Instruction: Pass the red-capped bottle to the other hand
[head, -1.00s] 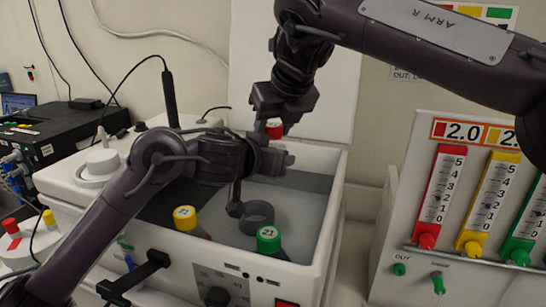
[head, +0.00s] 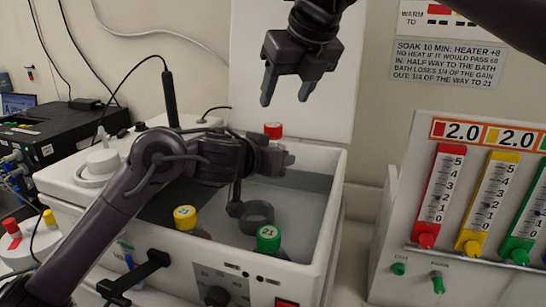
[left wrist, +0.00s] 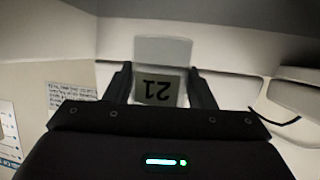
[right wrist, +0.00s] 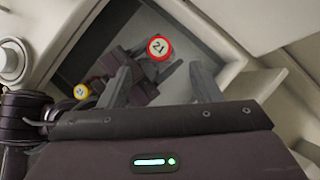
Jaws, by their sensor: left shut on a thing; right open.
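The red-capped bottle (head: 273,131) is held by my left gripper (head: 280,160) above the water bath; only its red cap shows there, the body hidden behind the gripper. In the left wrist view its pale body with a "21" label (left wrist: 157,87) sits between the two fingers. My right gripper (head: 286,97) is open and empty, pointing down above the cap and apart from it. In the right wrist view the red cap (right wrist: 159,47), marked 21, lies beyond the open fingers (right wrist: 160,82).
The white bath (head: 335,200) has a yellow-capped bottle (head: 185,217), a green-capped bottle (head: 268,238) and a dark ring holder (head: 257,217). A panel with coloured gauges (head: 440,200) stands at right. Air above the bath on the right is free.

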